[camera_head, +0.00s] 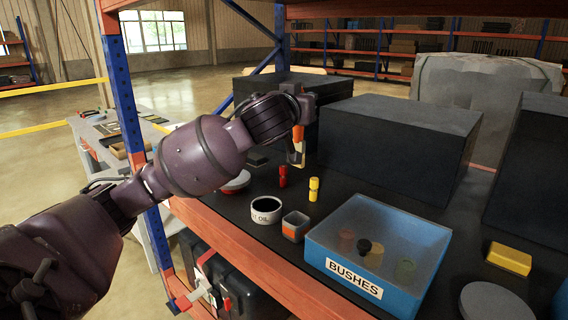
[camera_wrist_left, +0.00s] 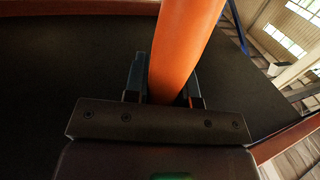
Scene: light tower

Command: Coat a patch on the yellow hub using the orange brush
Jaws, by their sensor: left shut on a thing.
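My left gripper (camera_head: 298,108) is shut on the orange brush (camera_head: 298,134) and holds it above the black shelf mat, with the brush's pale end pointing down. In the left wrist view the brush's orange handle (camera_wrist_left: 184,45) stands between the two dark fingers (camera_wrist_left: 166,88). The small yellow hub (camera_head: 314,189) stands upright on the shelf, below and slightly right of the brush, with a clear gap between them. My right gripper is not in view.
A red piece (camera_head: 283,176) stands left of the hub. Large dark boxes (camera_head: 397,138) stand behind. A yellow block (camera_head: 509,258) lies at right.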

